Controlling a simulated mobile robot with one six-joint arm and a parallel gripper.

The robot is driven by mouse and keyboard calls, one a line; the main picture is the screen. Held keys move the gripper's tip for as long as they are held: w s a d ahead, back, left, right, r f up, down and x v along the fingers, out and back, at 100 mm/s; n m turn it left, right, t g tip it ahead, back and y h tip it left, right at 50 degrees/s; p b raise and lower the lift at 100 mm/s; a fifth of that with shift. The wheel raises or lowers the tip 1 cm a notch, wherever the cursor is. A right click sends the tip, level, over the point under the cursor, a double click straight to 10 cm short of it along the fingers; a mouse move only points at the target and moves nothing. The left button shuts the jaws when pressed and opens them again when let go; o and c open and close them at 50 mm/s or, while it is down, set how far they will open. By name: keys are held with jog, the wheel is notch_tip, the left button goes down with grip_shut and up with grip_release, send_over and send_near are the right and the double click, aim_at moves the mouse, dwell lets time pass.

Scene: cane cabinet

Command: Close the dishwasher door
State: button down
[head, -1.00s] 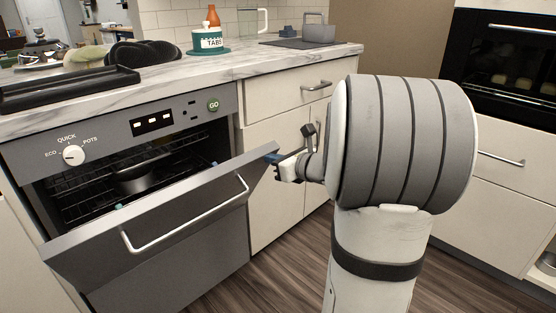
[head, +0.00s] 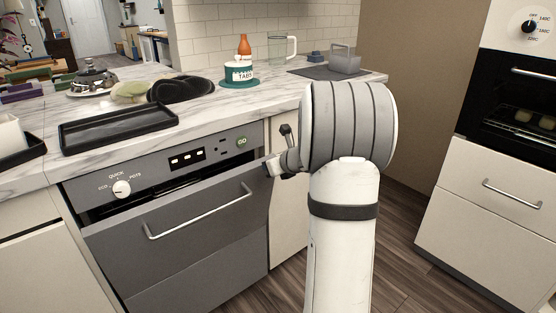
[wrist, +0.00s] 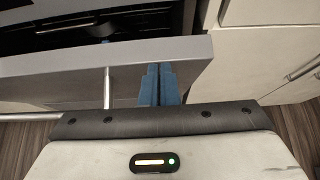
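The dishwasher door (head: 190,220) is grey with a long bar handle (head: 200,212). It is tilted slightly out at the top, with a narrow dark gap below the control panel (head: 165,165). In the wrist view the door's top edge (wrist: 60,80) crosses the picture, with the dark interior and a rack behind it. My gripper (head: 270,168) is at the door's upper right corner, to the right of the handle. Its blue fingers (wrist: 158,84) are side by side with only a thin line between them, holding nothing visible. They reach the door's edge; exact contact is hard to tell.
The marble counter (head: 220,108) above carries a black tray (head: 118,127), a dark rounded item, a tabs container (head: 239,72) and a grey caddy (head: 344,58). Cream cabinets stand beside the dishwasher, and an oven (head: 520,105) is at right. Wood floor lies clear between them.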

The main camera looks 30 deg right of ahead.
aim_at(260, 160)
jog(key=shift+g, duration=0.6)
jog(key=w+p, duration=0.1)
jog(key=p, duration=0.1)
jog(key=w+r+p, duration=0.1)
jog(key=p, duration=0.1)
jog(key=w+p, duration=0.1)
jog(key=p, duration=0.1)
jog(key=shift+w+a+r, duration=0.15)
jog(key=shift+w+r, duration=0.15)
jog(key=shift+w, duration=0.05)
jog(key=shift+w+a+f+p, duration=0.1)
jog(key=shift+w+p, duration=0.5)
jog(key=shift+p, duration=0.25)
jog(key=shift+f, duration=0.1)
